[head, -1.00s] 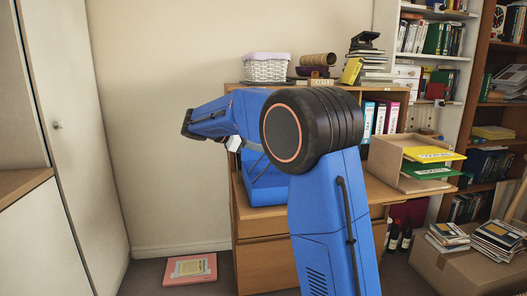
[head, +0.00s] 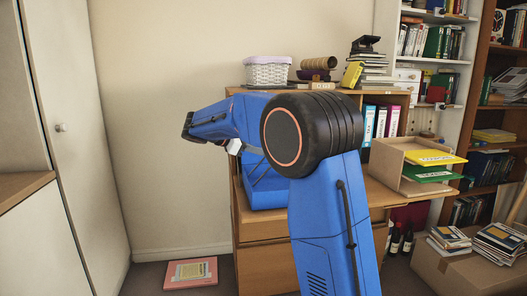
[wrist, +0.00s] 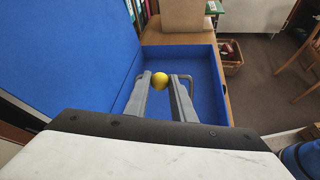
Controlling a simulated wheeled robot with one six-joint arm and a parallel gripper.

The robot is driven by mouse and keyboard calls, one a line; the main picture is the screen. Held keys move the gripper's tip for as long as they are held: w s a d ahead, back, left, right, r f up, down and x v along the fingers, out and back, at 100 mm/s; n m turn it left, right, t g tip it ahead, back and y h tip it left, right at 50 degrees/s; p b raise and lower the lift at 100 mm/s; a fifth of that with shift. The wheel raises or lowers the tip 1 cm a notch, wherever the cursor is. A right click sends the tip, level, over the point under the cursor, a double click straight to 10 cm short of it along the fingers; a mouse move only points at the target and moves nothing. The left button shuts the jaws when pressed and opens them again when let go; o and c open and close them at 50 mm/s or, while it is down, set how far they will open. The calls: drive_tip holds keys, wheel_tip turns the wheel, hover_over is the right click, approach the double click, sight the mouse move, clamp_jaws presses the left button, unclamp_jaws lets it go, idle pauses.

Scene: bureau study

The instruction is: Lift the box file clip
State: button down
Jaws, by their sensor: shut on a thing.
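The blue box file (wrist: 204,68) lies open on the desk, its lid (wrist: 75,62) raised at the left in the wrist view. In the head view the box file (head: 264,190) is partly hidden behind my arm. The clip shows as a yellow knob (wrist: 160,81) and a bent grey wire (wrist: 187,84) inside the file. My gripper (wrist: 162,84) reaches into the file, its two grey fingers on either side of the yellow knob and shut on it. In the head view the fingers are mostly hidden.
A wooden letter tray (head: 395,165) with yellow and green sheets stands right of the box file. A white basket (head: 268,72) and books sit on the shelf above. A pink folder (head: 190,272) lies on the floor. A wicker basket (wrist: 230,60) stands beyond the desk edge.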

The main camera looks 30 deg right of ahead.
drive_tip(key=c, duration=1.5)
unclamp_jaws()
drive_tip(key=shift+a, duration=0.1)
drive_tip(key=v, duration=1.7)
drive_tip(key=shift+r, duration=0.15)
